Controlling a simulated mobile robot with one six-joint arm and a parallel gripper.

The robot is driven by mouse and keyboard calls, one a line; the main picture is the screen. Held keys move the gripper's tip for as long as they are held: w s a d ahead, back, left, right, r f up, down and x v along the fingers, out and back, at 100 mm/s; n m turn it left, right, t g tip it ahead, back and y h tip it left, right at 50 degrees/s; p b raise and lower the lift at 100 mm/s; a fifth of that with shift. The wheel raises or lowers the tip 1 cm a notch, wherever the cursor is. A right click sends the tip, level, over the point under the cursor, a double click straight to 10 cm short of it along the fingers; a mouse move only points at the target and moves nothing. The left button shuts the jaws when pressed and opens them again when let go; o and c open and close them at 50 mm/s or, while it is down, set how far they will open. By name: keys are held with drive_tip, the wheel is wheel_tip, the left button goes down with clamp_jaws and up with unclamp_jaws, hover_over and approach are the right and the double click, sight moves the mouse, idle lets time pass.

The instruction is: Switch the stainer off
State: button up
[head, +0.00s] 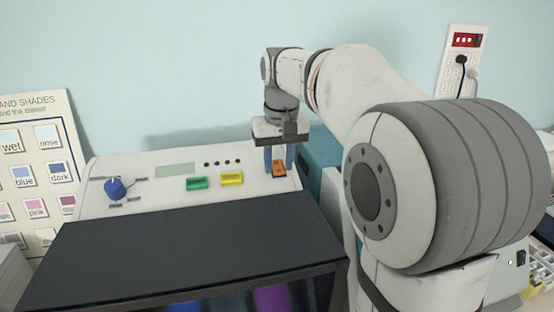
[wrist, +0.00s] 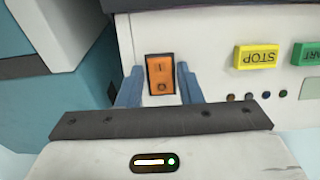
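The stainer (head: 130,205) is a white machine with a sloped control panel and a dark lid, in the head view. An orange rocker switch (head: 279,169) in a black frame sits at the panel's right end. It is upside down and close in the wrist view (wrist: 161,73), with a bar mark and a round mark. I cannot tell which half is pressed in. My gripper (head: 279,160) is just over the switch, its two blue fingers apart on either side of it. Nothing is held between them. Whether the fingers touch the panel is unclear.
A green START button (head: 197,183), a yellow STOP button (head: 232,179) and a blue knob (head: 116,188) are on the same panel. A teal and white unit (head: 318,150) stands close on the right. A shade chart (head: 35,150) is at the left.

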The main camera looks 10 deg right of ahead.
drive_tip(key=shift+o, duration=1.3)
drive_tip(key=shift+r, duration=0.1)
wheel_tip(320, 180, up, 8)
drive_tip(key=s+b, duration=0.1)
drive_tip(key=shift+f, duration=0.25)
drive_tip(key=shift+s, duration=0.1)
